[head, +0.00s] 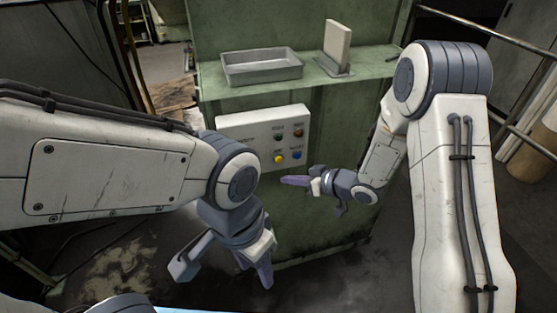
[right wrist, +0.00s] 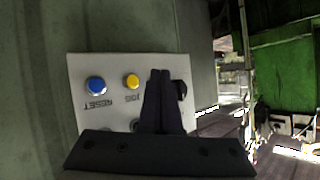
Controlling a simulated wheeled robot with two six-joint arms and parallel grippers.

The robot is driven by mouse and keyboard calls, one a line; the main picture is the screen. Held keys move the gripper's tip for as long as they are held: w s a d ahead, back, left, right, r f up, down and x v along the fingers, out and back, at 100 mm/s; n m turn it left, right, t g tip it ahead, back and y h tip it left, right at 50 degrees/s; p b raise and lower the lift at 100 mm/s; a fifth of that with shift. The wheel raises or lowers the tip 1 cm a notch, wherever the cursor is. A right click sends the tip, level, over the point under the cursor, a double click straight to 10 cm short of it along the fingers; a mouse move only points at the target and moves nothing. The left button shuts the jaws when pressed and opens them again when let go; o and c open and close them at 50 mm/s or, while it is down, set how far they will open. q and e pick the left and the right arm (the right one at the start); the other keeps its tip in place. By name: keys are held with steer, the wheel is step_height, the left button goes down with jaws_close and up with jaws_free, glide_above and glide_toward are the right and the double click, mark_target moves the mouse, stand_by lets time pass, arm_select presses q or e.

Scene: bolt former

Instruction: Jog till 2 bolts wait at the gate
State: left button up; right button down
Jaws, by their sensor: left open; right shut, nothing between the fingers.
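A white control panel (head: 245,137) is on the front of the green machine. It carries a yellow button (head: 279,157), labelled JOG in the right wrist view (right wrist: 132,81), and a blue RESET button (head: 297,155). My right gripper (head: 286,180) is shut and empty. In the head view it appears just below the yellow and blue buttons; in the wrist view its fingers (right wrist: 160,76) overlap the panel beside JOG. Contact cannot be told. My left gripper (head: 222,272) is open, low and left. No bolts or gate are visible.
A grey metal tray (head: 264,78) sits on the green ledge (head: 215,88), above the panel. A pale upright plate (head: 337,42) stands to its right. Railings (head: 490,35) run at the right. The floor left of the machine looks stained.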

mark_target(279, 160)
steer(key=shift+w+a+p, duration=0.15)
steer(key=shift+w+a, duration=0.1)
steer(key=shift+w, duration=0.55)
steer(key=shift+w+a+p, duration=0.15)
steer(key=shift+w+a, duration=0.15)
steer(key=shift+w, duration=0.55)
steer(key=shift+w+a+p, duration=0.15)
steer(key=shift+w+a, duration=0.1)
steer(key=shift+w, duration=0.55)
steer(key=shift+w+a, duration=0.15)
steer(key=shift+w, duration=0.25)
